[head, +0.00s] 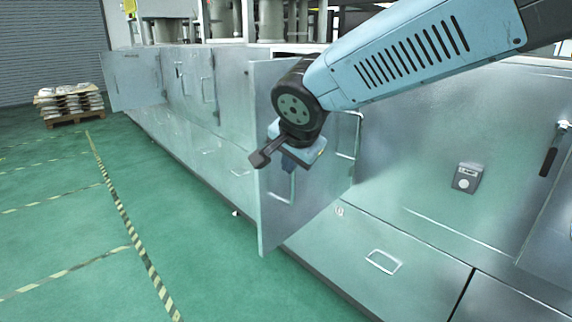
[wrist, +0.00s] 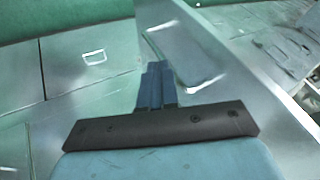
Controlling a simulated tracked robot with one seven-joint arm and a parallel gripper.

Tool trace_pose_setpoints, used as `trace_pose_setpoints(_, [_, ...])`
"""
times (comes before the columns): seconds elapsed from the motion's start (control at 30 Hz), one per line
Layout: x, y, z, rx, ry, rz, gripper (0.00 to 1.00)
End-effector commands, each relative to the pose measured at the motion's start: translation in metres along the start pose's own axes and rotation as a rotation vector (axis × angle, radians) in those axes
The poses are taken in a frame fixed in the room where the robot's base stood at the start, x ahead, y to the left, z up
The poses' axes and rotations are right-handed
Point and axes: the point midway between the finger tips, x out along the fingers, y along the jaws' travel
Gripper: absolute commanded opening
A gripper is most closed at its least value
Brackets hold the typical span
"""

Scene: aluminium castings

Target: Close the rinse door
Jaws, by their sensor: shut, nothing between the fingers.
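A grey metal door (head: 268,215) stands swung open from the machine front, in the middle of the head view. It has a long bar handle on the face turned to me. No label naming it as the rinse door is readable. My gripper (head: 289,168) is shut and empty in front of this face, near the handle. In the wrist view my gripper (wrist: 156,68) has its fingers together beside the handle of the door (wrist: 232,92). I cannot tell whether the fingers touch the door.
Another door (head: 135,80) stands open farther along the machine. Drawer fronts with handles (head: 383,262) run low along the near side. A small grey box (head: 467,178) sits on the right panel. A loaded pallet (head: 74,120) stands far left. The green floor (head: 90,235) on the left is clear.

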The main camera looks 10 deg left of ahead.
Motion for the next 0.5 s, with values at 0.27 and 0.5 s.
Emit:
trace_pose_setpoints(0.27, [0.045, 0.001, 0.001, -0.002, -0.002, 0.005, 0.00])
trace_pose_setpoints(0.5, [0.082, 0.001, 0.001, -0.003, -0.002, 0.004, 0.00])
